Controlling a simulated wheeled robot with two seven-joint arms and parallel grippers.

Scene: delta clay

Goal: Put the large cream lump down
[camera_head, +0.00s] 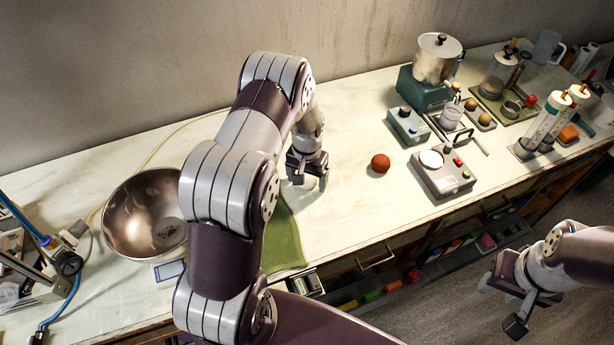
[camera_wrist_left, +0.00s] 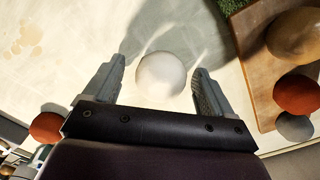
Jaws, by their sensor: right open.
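The cream lump (camera_wrist_left: 161,74), round and smooth, lies on the pale worktop in the left wrist view, with its shadow beside it. My left gripper (camera_wrist_left: 160,85) has its fingers spread on either side of it, with a narrow gap showing at each side. In the head view my left gripper (camera_head: 308,175) points down low over the worktop, and I cannot make out the lump there. My right gripper (camera_head: 515,305) is open and empty, out in front of the bench above the floor.
An orange-red ball (camera_head: 380,163) lies right of my left gripper. A metal bowl (camera_head: 140,215) stands left; devices (camera_head: 443,172) stand right.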

